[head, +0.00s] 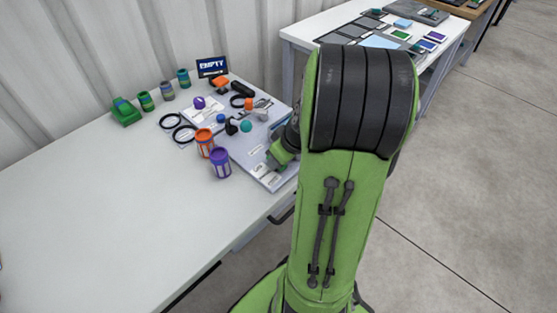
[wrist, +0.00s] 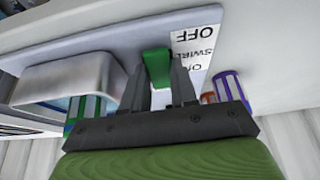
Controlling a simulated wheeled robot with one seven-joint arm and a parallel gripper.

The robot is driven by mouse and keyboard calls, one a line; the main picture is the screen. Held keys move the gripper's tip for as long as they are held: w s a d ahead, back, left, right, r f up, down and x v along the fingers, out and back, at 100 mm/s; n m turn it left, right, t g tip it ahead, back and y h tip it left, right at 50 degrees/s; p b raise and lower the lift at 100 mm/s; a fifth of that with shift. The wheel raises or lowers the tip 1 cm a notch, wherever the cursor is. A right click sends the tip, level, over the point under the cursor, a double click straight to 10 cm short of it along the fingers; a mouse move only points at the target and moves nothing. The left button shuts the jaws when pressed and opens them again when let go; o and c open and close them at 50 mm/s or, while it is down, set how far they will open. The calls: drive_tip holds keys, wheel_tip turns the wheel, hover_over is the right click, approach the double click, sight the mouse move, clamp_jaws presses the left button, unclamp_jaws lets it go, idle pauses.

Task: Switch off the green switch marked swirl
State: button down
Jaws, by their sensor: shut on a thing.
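In the wrist view, the green switch (wrist: 157,65) stands out from a grey panel (wrist: 100,42). A white label (wrist: 196,50) beside it reads OFF, SWIRL and ON, with OFF at the upper end of the picture. My gripper (wrist: 159,78) is shut on the green switch, one dark finger on each side. Whether the switch sits at ON or OFF is not clear. In the head view, my arm hides most of the gripper and the switch at the right edge of the panel.
An orange canister (head: 204,142) and a purple canister (head: 220,162) stand left of the panel. A metal box-shaped part (wrist: 68,82) is close left of my gripper in the wrist view. The white table (head: 95,215) is clear at front left.

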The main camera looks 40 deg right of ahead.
drive_tip(key=c, duration=0.9)
unclamp_jaws()
drive_tip(key=p+v, duration=0.6)
drive_tip(key=v, duration=0.9)
drive_tip(key=shift+s+r, duration=0.2)
drive_tip(key=shift+r, duration=0.15)
drive_tip(key=shift+a, duration=0.15)
